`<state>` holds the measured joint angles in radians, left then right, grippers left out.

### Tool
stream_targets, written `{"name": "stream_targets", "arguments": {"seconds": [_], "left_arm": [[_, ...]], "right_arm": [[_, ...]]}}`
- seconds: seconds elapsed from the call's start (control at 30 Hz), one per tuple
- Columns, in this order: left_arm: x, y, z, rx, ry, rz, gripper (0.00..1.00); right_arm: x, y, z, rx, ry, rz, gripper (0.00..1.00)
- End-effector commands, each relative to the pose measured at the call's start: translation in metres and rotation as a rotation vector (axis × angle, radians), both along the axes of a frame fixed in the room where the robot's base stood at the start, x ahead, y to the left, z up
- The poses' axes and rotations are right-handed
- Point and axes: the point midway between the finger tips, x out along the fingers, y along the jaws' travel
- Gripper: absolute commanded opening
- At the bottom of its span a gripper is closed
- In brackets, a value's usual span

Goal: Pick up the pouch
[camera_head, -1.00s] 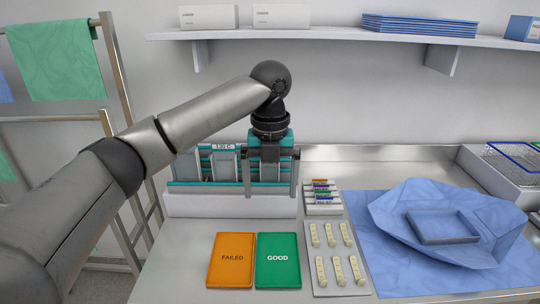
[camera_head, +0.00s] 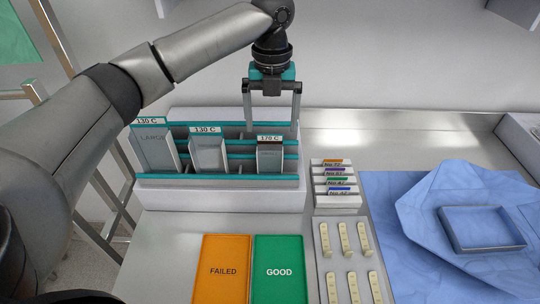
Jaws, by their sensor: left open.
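Several grey pouches stand upright in a white and teal rack (camera_head: 220,181). The left pouch (camera_head: 153,149) and the middle pouch (camera_head: 207,153) have teal tops marked 130 C. A smaller pouch (camera_head: 270,158) at the right has a dark top band, with a label that seems to read 170 C. Which one is the task's pouch cannot be told. My left gripper (camera_head: 271,122) points down over the rack's right end, open and empty. Its two fingers are spread wider than the small pouch, and the pouch is not held. My right gripper is not in view.
An orange FAILED tray (camera_head: 222,287) and a green GOOD tray (camera_head: 280,290) lie before the rack. To the right are a small card holder (camera_head: 335,200), a panel of cream pieces (camera_head: 324,278) and blue wrap (camera_head: 400,225) under a shallow tray (camera_head: 480,246).

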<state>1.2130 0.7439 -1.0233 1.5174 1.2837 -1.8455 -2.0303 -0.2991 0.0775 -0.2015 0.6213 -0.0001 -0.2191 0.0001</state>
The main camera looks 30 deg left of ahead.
Motion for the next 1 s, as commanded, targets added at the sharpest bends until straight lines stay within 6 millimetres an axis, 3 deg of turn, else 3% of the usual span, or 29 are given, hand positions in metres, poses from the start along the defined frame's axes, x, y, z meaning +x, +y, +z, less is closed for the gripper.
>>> {"name": "stream_targets", "arguments": {"seconds": [0.1, 0.3, 0.57, 0.8, 1.0], "left_arm": [[-0.001, 0.001, -0.029, 0.002, 0.005, 0.001, 1.0], [-0.001, 0.001, -0.064, 0.001, 0.003, 0.0, 1.0], [-0.002, 0.001, -0.082, 0.001, 0.003, 0.0, 1.0], [-0.004, 0.003, -0.118, 0.001, 0.003, 0.001, 1.0], [-0.004, 0.002, -0.127, 0.001, 0.0, -0.001, 1.0]], "right_arm": [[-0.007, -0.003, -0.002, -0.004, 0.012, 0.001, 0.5], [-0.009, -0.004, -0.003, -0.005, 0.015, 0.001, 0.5], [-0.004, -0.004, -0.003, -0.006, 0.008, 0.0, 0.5], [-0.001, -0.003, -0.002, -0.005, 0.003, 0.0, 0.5], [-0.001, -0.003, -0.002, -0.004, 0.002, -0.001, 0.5]]}}
